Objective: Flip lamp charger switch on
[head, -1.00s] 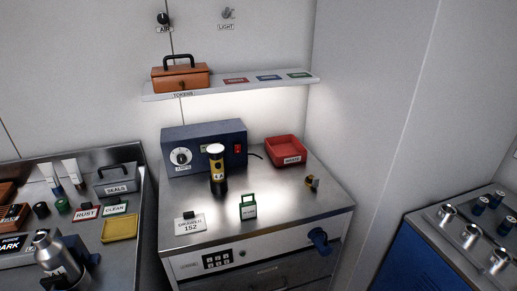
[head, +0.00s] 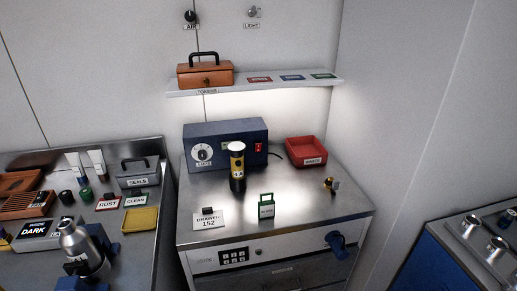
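The lamp charger (head: 222,152) is a dark blue box at the back of the metal cabinet top, under the shelf. The switch's position is too small to tell. A yellow and black lamp (head: 237,167) stands upright in front of the charger and hides part of its front. The switch is unobstructed. Neither of my grippers is in view.
Above, the shelf (head: 255,86) holds an orange toolbox (head: 205,75). The cabinet's right front is mostly clear.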

